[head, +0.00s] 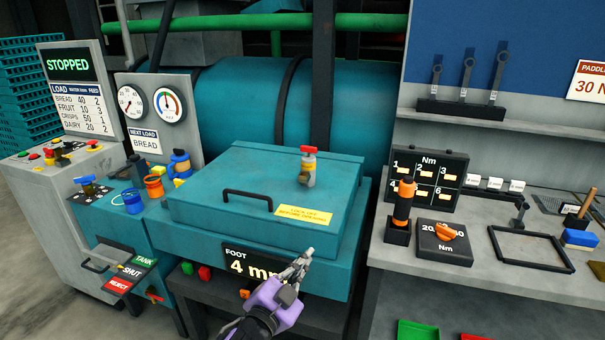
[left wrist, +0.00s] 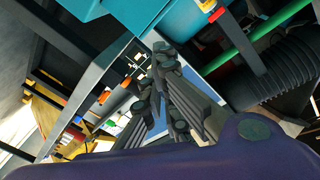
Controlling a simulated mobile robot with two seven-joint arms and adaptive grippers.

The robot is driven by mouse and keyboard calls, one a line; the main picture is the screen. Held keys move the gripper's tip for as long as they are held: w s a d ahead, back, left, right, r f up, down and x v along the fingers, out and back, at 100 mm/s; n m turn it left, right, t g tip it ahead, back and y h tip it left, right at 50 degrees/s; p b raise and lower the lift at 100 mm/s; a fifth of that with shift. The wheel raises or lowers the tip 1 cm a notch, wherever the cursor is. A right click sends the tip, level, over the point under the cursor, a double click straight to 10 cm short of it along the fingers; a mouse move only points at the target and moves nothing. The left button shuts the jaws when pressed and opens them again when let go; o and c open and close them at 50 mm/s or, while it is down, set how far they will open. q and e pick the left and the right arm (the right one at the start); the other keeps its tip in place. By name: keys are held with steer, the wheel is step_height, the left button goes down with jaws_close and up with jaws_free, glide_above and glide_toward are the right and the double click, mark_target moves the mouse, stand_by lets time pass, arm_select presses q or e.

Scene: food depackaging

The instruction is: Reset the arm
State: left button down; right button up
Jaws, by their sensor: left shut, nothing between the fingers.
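My left gripper (head: 303,258) is low in the middle of the head view, at the end of a purple wrist. It is in front of the teal machine's lid (head: 230,165), by the right end of the sign reading FOOT 4 mm (head: 240,262). Its fingers are together with nothing between them. In the left wrist view the dark fingers (left wrist: 160,90) also show closed and empty. I cannot tell whether the gripper touches the machine front. My right gripper is in neither view.
The lid is down, with a black handle (head: 248,197) and a red-topped valve (head: 308,165) on it. The grey bench at right holds an orange-handled tool (head: 403,205), a torque box (head: 443,240) and an empty black frame (head: 530,248). A control cabinet (head: 75,170) stands at left.

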arm_select(q)
steer(key=s+a+f+n+g+y, duration=0.2)
steer(key=s+a+f+n+y, duration=0.15)
steer(key=s+a+f, duration=0.4)
steer(key=s+a+f+n+g+y, duration=0.1)
steer(key=s+a+f+n+y, duration=0.1)
steer(key=s+a+f+n, duration=0.55)
steer(key=s+a+f+g+y, duration=0.1)
steer(key=s+a+f+g, duration=0.1)
steer(key=s+f, duration=0.5)
steer(key=s+a+f+g+y, duration=0.1)
steer(key=s+f, duration=0.6)
steer(key=s, duration=0.8)
steer(key=shift+a+f+n+g, duration=0.4)
steer(key=shift+a+g, duration=0.2)
steer(key=shift+a, duration=0.1)
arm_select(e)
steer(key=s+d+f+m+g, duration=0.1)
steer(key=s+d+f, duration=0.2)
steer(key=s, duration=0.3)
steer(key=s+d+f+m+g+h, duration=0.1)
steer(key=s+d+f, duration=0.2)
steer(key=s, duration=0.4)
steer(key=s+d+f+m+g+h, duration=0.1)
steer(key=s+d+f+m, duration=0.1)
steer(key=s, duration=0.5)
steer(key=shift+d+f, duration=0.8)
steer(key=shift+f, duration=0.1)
